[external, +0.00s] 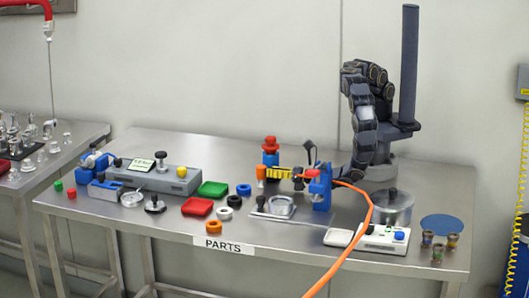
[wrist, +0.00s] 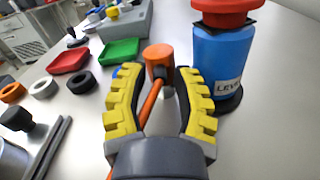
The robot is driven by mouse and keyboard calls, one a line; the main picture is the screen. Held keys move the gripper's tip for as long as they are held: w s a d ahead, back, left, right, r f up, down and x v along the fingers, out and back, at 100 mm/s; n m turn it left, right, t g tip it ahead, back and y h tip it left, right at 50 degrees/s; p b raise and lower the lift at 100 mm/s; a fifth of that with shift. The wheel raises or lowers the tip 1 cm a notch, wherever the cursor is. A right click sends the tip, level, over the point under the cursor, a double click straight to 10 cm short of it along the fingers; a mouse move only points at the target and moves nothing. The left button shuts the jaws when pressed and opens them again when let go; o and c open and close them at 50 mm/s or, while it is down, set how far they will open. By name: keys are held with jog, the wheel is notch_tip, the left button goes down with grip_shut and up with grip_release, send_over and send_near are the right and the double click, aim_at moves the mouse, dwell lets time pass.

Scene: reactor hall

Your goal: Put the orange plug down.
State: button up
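The orange plug (external: 261,172) is at the tip of my gripper (external: 270,173), above the steel table near its middle. In the wrist view the plug (wrist: 159,60) sits between the yellow fingertips of my gripper (wrist: 160,80), with its orange head beyond them. The fingers appear closed in around its darker lower part; the exact contact is hard to see. Its orange cable (wrist: 150,104) runs back between the fingers. In the external view the cable (external: 363,225) drops over the table's front edge.
A blue post with a red top (wrist: 222,60) stands close right of the plug in the wrist view. Red (external: 197,207) and green (external: 212,189) trays, several rings and a metal fixture (external: 273,208) lie nearby. A white socket strip (external: 383,239) is at front right.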

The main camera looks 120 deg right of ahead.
jog(key=shift+w+d, duration=0.2)
jog(key=shift+c, duration=0.3)
grip_shut()
jog(key=shift+r, duration=0.1)
